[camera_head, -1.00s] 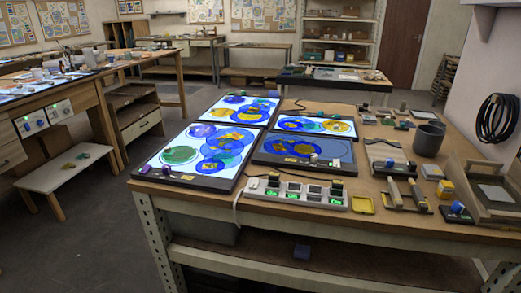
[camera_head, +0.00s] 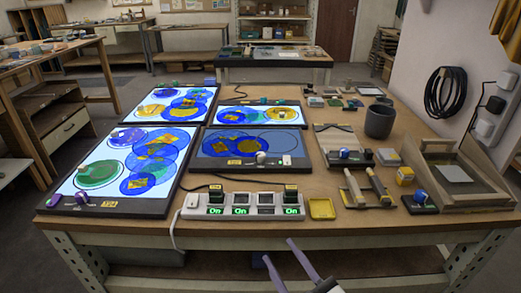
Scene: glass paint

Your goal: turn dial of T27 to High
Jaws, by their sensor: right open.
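No label that I can read clearly says T27. The large lit front-left panel (camera_head: 130,208) carries a yellow tag (camera_head: 110,204), which looks like T24 or similar, and a purple dial (camera_head: 81,199). Two lit panels lie behind, one back-left (camera_head: 136,98) and one back-right (camera_head: 283,103). My right gripper (camera_head: 278,249) is open and empty, low in front of the table's front edge, apart from the panels. My left gripper is not in view.
A power strip (camera_head: 224,212) with green "On" displays lies along the front.

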